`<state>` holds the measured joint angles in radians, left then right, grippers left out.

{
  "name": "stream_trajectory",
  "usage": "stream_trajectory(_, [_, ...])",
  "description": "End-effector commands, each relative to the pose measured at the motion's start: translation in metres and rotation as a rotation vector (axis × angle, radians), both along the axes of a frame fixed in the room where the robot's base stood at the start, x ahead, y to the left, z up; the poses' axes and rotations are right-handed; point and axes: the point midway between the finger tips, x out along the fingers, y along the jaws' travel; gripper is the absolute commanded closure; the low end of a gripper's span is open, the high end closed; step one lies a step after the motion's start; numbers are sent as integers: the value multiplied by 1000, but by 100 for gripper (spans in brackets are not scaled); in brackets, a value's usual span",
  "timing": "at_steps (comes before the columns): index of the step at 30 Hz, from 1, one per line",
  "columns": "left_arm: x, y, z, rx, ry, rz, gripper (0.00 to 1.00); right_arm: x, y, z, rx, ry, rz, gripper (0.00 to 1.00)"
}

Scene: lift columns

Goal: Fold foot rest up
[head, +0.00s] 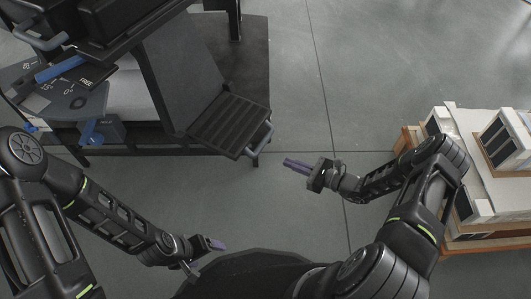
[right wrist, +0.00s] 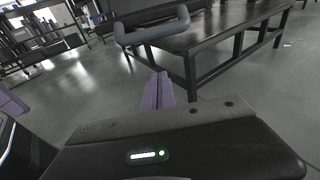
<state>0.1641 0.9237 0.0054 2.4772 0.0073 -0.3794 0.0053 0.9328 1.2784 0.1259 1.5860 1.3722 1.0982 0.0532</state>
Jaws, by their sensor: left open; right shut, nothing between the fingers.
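The foot rest (head: 230,122) is a black ribbed plate at the lower front of the black machine in the head view. It sticks out from the machine toward the lower right, with a grey bar handle (head: 262,138) on its right edge. That handle also shows at the top of the right wrist view (right wrist: 155,30). My right gripper (head: 287,162), with purple fingers, is shut and empty, a little right of and below the handle, apart from it. My left gripper (head: 219,245) is open and empty below the foot rest, well apart from it; its fingers are partly hidden.
The machine has a slanted panel (head: 165,65), a control board (head: 65,90) with blue parts and a dark base (head: 250,50). A pallet (head: 480,240) with white boxes (head: 500,185) stands at the right. Grey floor (head: 340,60) between them is clear.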

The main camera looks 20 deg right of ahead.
Motion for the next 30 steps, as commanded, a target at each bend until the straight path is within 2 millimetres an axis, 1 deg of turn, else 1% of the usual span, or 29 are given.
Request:
stream_trajectory(7, [0, 0, 0, 0, 0, 0, 20, 1, 2, 0, -2, 1, 3, 100])
stream_trajectory(11, [0, 0, -4, 0, -1, 0, 20, 6, 8, -2, -1, 1, 5, 100])
stream_trajectory(17, [2, 0, -13, 1, -4, 3, 20, 25, 29, -8, -1, -1, 6, 100])
stream_trajectory(26, [5, -1, -35, 2, -13, 7, 20, 67, 72, -18, -1, 0, 7, 100])
stream_trajectory(27, [5, -1, -36, 3, -14, 7, 20, 71, 74, -15, -2, 1, 5, 100])
stream_trajectory(28, [5, -1, -34, 3, -14, 7, 20, 69, 70, -6, -4, 0, 3, 100])
stream_trajectory(30, [5, -1, -34, 3, -14, 7, 20, 67, 69, 6, -4, 0, 4, 100])
